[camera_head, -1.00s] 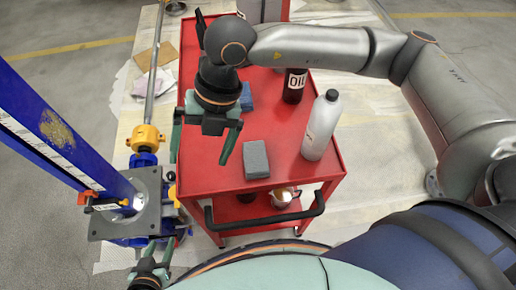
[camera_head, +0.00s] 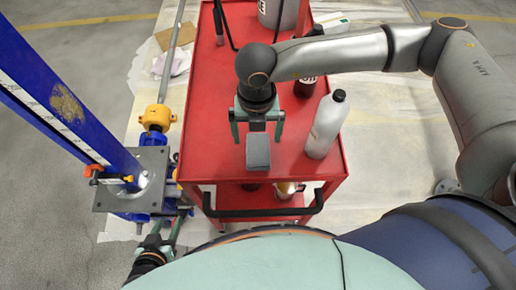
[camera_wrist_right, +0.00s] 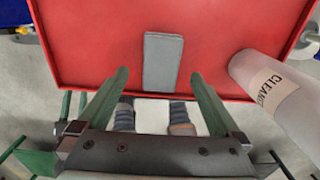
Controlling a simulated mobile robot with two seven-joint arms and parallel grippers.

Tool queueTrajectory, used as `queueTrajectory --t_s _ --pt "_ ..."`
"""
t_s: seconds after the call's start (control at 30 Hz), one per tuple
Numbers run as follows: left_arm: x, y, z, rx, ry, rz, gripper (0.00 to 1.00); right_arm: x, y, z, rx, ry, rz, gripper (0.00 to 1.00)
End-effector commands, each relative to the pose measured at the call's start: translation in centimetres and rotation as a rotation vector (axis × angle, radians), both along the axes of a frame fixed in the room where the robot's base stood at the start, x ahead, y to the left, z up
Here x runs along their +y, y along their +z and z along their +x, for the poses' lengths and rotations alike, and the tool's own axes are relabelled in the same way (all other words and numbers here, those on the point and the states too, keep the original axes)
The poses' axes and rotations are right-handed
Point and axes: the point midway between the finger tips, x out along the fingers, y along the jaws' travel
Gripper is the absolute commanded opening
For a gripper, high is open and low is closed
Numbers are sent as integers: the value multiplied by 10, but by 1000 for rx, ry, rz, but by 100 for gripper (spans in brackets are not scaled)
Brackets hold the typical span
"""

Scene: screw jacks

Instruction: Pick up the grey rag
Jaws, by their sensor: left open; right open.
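The grey rag (camera_head: 258,152) is a folded, flat block on the red cart's top, near its front edge. It also shows in the right wrist view (camera_wrist_right: 162,62), upper middle. My right gripper (camera_head: 257,132) is open and empty above the cart, its fingers on either side of the rag's far end in the head view. In the wrist view the open fingertips (camera_wrist_right: 159,75) flank the rag with space on both sides; contact is not visible. My left gripper (camera_head: 167,236) is low at the left, beside the cart and jack, partly hidden by my body.
The cart's handle (camera_head: 265,211) is in front.

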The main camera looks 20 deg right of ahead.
Motion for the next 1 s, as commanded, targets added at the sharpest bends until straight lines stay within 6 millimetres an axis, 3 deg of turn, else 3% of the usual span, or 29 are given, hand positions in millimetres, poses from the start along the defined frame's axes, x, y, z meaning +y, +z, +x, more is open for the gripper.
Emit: queueTrajectory --t_s 0.33,0.63,1.0 --pt "0 7 0 1 -1 2 50 -1 -46 -6 3 -1 0 100" --pt "0 7 -1 2 -2 1 50 -1 -51 -6 1 0 0 100" --pt "0 7 0 1 -3 0 50 -1 -50 -6 1 0 0 58"
